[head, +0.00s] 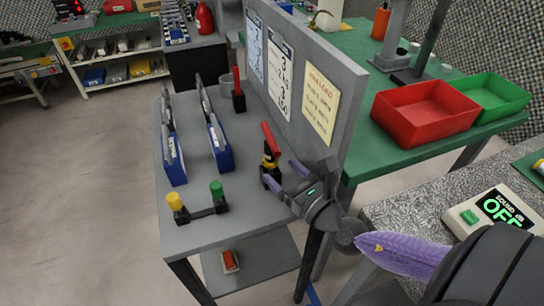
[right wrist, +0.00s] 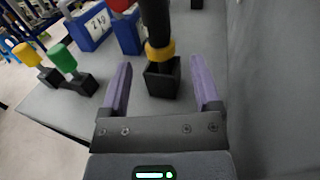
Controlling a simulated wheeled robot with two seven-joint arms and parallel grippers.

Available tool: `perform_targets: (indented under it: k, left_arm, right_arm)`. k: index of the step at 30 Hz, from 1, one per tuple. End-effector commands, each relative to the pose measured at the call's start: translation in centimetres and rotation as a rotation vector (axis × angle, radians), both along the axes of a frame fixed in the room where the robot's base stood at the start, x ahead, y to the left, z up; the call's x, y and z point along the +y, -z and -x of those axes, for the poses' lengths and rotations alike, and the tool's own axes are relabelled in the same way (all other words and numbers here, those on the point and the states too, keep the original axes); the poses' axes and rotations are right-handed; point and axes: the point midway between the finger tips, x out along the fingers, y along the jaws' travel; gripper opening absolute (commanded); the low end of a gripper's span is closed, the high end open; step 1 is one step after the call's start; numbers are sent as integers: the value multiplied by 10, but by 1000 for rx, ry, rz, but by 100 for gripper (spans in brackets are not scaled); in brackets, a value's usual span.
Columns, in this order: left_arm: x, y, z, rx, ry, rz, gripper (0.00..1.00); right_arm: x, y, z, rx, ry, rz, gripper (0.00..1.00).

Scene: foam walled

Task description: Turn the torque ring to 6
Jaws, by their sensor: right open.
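The torque tool (head: 268,140) has a red handle and a dark shaft. It stands a little tilted in a small black holder (head: 270,178) near the right edge of the grey bench. Its yellow torque ring (head: 270,162) sits just above the holder; in the right wrist view the ring (right wrist: 160,51) shows at the shaft's base. No numbers on it can be read. My right gripper (head: 283,175) is open and empty. Its purple fingers, in the right wrist view (right wrist: 161,75), point toward the holder and lie on either side of it, apart from it. My left gripper is not in view.
A grey panel (head: 305,75) with posted sheets rises along the bench's right side. A red tray (head: 425,112) stands beyond the panel.

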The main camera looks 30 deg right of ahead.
Motion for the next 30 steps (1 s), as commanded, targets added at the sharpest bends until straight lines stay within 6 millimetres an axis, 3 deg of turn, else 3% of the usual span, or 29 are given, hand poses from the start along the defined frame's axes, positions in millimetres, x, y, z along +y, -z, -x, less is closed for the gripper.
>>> perform_targets:
  k: [3, 7, 18, 27, 30]
  left_arm:
    - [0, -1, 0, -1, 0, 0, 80]
    - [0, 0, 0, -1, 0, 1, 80]
    - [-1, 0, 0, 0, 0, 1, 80]
    - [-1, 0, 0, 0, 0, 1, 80]
    - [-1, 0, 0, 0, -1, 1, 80]
  right_arm:
    - [1, -2, -25, -4, 1, -1, 81]
    - [2, 0, -41, -2, 1, -1, 81]
    - [3, 0, -48, 0, -1, 0, 79]
    - [3, 0, -48, 0, -1, 0, 15]
    - [3, 0, -48, 0, 0, 0, 0]
